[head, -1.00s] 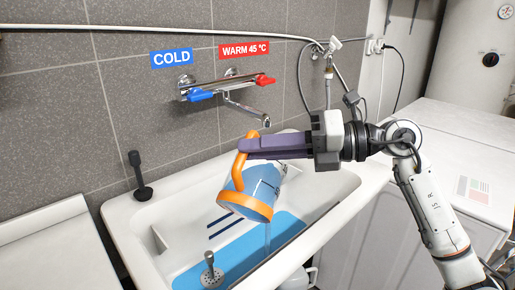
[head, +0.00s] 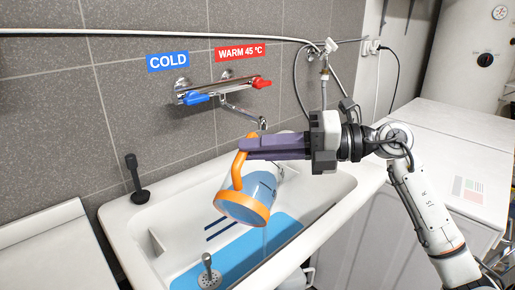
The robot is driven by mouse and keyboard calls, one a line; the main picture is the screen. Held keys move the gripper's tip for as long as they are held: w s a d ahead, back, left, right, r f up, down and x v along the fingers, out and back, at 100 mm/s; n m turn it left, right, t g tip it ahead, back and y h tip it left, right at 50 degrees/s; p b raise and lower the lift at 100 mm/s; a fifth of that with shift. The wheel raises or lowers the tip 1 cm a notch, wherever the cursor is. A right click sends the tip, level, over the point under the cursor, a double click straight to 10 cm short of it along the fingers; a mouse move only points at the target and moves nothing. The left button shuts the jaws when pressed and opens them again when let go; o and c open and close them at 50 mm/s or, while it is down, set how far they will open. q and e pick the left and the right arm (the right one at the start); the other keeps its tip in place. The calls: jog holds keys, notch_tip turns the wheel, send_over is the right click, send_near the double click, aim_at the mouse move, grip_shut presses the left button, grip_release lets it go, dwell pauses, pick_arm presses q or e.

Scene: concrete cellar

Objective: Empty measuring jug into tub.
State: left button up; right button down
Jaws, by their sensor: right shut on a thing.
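The measuring jug (head: 243,209) is clear with an orange rim and handle. It is tipped well over above the white tub (head: 127,216), its mouth facing down and toward me. A thin, faint stream shows below its rim. Blue water (head: 233,262) lies in the bottom of the tub. My right gripper (head: 246,149) is shut on the jug's orange handle, reaching in from the right. Part of the jug is hidden behind the gripper. My left gripper is not in view.
A mixer tap (head: 225,90) with blue and red handles is on the tiled wall above the tub. A black plug-like stopper (head: 138,180) stands on the tub's left rim, and a metal strainer post (head: 209,271) rises from the water. White worktops (head: 470,150) flank the tub.

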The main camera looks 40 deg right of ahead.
jog(key=shift+w+d+m+p, duration=0.35)
jog(key=shift+d+m, duration=0.15)
jog(key=shift+d, duration=0.2)
jog(key=shift+w+d+r+m+y+p, duration=0.1)
jog(key=shift+w+d+m+y+p, duration=0.2)
jog(key=shift+d+m+p, duration=0.25)
jog(key=shift+w+d, duration=0.1)
jog(key=shift+d, duration=0.1)
